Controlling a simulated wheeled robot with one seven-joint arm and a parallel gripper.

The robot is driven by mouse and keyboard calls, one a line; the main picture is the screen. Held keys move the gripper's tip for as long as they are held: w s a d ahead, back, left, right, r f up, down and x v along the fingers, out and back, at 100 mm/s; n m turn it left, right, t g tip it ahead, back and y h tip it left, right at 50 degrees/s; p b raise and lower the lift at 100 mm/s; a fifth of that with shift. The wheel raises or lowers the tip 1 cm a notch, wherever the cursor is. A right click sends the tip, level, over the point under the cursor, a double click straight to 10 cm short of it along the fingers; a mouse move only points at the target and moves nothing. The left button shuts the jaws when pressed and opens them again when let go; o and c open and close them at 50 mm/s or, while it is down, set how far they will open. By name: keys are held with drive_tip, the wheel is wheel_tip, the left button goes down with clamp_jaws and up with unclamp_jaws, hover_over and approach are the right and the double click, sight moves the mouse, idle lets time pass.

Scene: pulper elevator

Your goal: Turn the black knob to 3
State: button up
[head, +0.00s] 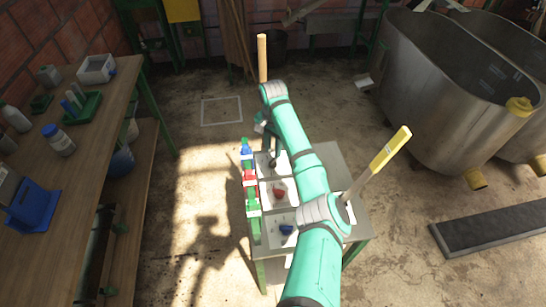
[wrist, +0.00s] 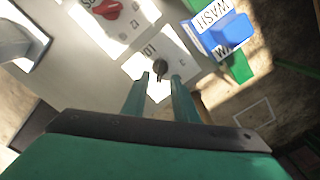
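The black knob (wrist: 159,67) sits on a white dial plate (wrist: 170,48) with printed marks, which I cannot read clearly. In the head view the black knob (head: 273,163) is the farthest of three knobs on the small table, partly hidden by my arm. My gripper (wrist: 161,77) points down at it. Its two green fingers are apart, one on each side of the knob's near part, with gaps visible. I cannot tell whether the tips are level with the knob. In the head view my gripper (head: 274,150) is mostly hidden behind my arm.
A red knob (head: 279,192) and a blue knob (head: 286,229) sit nearer on the same table. Coloured labelled blocks, one blue (wrist: 222,35), line its left edge. A yellow-handled lever (head: 385,155) rises at right and a wooden pole (head: 262,58) behind.

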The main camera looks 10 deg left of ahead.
sight(273, 160)
drive_tip(key=shift+f, duration=2.55)
clamp_jaws()
